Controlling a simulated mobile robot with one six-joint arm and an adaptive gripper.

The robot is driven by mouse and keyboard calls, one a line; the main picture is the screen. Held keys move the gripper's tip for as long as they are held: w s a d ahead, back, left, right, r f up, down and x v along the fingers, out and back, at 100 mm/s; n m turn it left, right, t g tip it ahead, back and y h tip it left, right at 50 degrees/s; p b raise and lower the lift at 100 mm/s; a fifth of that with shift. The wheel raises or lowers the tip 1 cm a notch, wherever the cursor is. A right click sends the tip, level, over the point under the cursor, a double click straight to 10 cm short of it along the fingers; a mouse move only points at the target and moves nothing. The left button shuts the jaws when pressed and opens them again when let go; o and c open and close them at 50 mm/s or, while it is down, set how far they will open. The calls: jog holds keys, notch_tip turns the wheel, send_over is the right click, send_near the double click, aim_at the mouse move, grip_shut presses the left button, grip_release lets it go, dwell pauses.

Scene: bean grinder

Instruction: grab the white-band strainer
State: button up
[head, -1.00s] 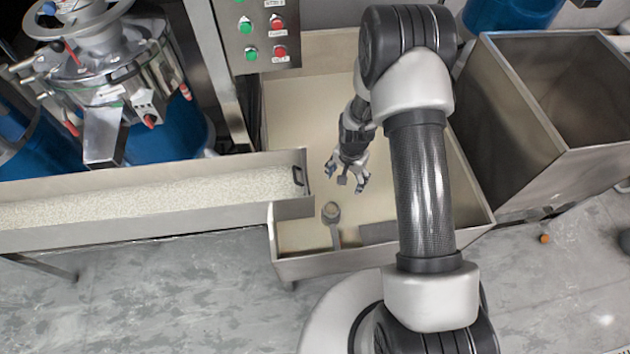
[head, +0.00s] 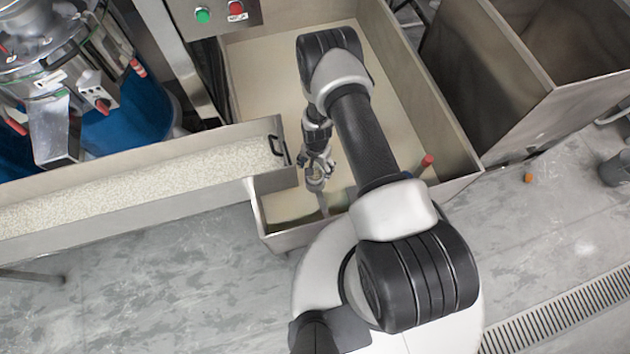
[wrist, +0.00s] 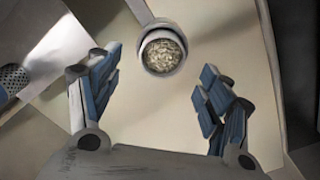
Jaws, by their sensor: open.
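A round strainer (wrist: 163,52) with a pale band around its rim sits near the top middle of the wrist view, its cup full of pale grains. Its grey handle (wrist: 139,12) runs toward the top edge. In the head view, the handle (head: 323,203) shows just below my gripper (head: 318,168), which partly hides the cup. My gripper also shows in the wrist view (wrist: 160,82), open and empty, with one finger on each side below the cup. I cannot tell how far above the cup the fingers are.
The strainer is inside a metal bin (head: 282,238) with walls close by. A tray of white grains (head: 140,182) juts in from the left. A red-handled tool (head: 427,161) leans at the right wall. A perforated metal piece (wrist: 12,78) is at the left.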

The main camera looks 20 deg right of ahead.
jog(key=b, duration=0.3)
send_over(315, 174)
jog(key=s, duration=0.3)
jog(key=f, duration=0.4)
jog(key=a+f, duration=0.1)
jog(key=f, duration=0.1)
jog(key=shift+w, duration=0.15)
jog(key=shift+r, duration=0.1)
jog(key=shift+c, duration=0.3)
jog(key=c, duration=1.5)
